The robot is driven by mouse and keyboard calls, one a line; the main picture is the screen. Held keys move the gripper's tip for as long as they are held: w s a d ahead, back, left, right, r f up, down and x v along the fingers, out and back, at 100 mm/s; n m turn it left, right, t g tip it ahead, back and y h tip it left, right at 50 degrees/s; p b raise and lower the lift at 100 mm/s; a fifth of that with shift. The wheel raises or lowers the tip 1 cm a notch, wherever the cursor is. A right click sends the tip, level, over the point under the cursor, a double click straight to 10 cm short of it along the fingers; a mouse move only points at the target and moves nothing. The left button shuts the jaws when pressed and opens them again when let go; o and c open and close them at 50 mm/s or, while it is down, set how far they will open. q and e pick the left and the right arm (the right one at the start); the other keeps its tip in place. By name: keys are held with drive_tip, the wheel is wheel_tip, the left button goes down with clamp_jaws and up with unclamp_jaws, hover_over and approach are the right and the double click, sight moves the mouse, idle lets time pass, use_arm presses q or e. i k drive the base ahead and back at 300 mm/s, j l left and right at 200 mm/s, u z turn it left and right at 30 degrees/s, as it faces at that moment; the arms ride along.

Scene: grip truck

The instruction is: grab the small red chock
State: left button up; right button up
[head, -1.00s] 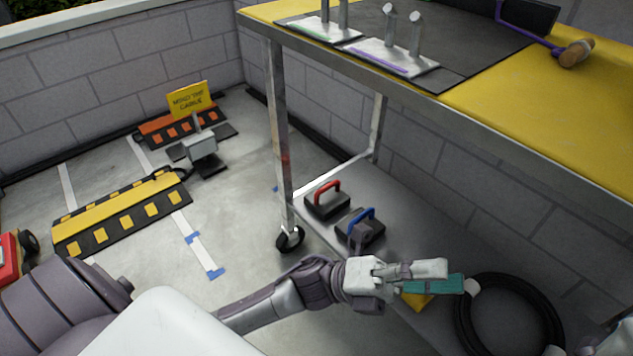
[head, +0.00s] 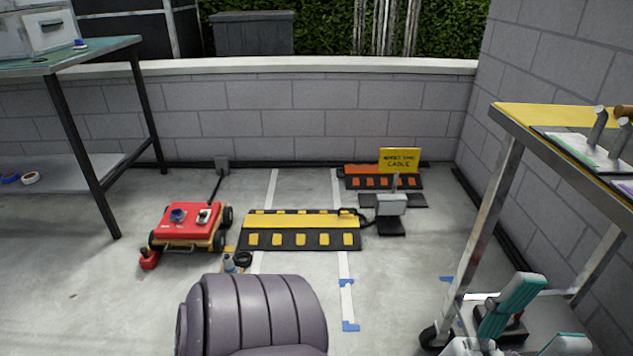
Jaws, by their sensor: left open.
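A small red piece (head: 150,259) lies on the floor at the front left corner of the red cart (head: 190,221); it looks like the small red chock, but its shape is too small to be sure. My left gripper (head: 543,314) is at the lower right, in front of the steel table's lower shelf, far from that red piece. Its teal fingers are apart, and I see nothing between them. A dark block with a red handle (head: 517,318) on that shelf is partly hidden behind the gripper. My right gripper is not in view.
A yellow and black cable ramp (head: 300,232) lies right of the cart. Small items and a black coil (head: 243,259) lie between them. A yellow sign (head: 400,160) stands behind. The steel table (head: 500,190) is at right, a dark workbench (head: 75,140) at left. Floor at front left is clear.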

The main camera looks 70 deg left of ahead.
sight(148, 260)
drive_tip(key=u, duration=3.5)
drive_tip(key=i+l, duration=0.15)
drive_tip(key=i, duration=0.7)
drive_tip(key=i+l, duration=0.15)
drive_tip(key=i, duration=0.65)
drive_tip(key=i+l, duration=0.15)
drive_tip(key=i, duration=0.7)
